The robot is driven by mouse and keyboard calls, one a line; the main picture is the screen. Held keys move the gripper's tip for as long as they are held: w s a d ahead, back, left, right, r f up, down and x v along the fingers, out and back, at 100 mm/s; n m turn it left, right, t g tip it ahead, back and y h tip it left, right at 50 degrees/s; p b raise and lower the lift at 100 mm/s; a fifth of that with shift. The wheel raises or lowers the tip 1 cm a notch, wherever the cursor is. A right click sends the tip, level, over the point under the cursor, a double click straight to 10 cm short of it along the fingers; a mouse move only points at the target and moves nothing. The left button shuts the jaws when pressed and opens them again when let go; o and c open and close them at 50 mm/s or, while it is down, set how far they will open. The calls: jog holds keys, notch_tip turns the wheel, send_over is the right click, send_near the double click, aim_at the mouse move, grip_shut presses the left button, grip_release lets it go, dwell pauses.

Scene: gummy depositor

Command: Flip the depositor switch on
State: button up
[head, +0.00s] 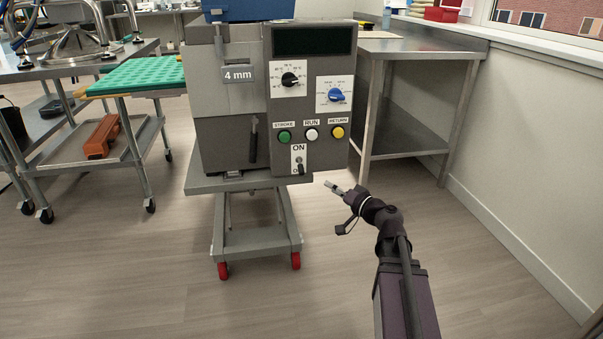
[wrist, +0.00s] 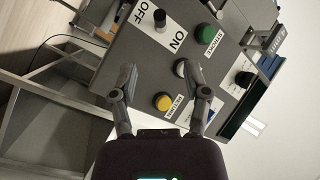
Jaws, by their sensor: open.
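The depositor (head: 228,120) is a grey machine on a wheeled cart, in the middle of the head view. Its switch (head: 300,168) is a small dark toggle on a white ON/OFF plate, low on the front panel. The lever looks tilted down toward OFF, though it is small. My gripper (head: 333,187) is to the right of the switch in the head view, apart from the panel. In the wrist view my gripper (wrist: 160,78) is open and empty, its fingers framing the yellow RETURN button.
Above the switch are the green STROKE button (head: 284,136), white RUN button (head: 311,134) and yellow RETURN button (head: 338,132). A black dial (head: 289,79) and blue dial (head: 336,95) sit higher. A steel table (head: 413,48) stands right. Floor in front is clear.

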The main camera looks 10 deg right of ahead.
aim_at(301, 170)
jog(key=shift+w, duration=0.15)
jog(key=x, duration=1.3)
jog(key=shift+w+a, duration=0.2)
jog(key=shift+a, duration=0.05)
grip_shut()
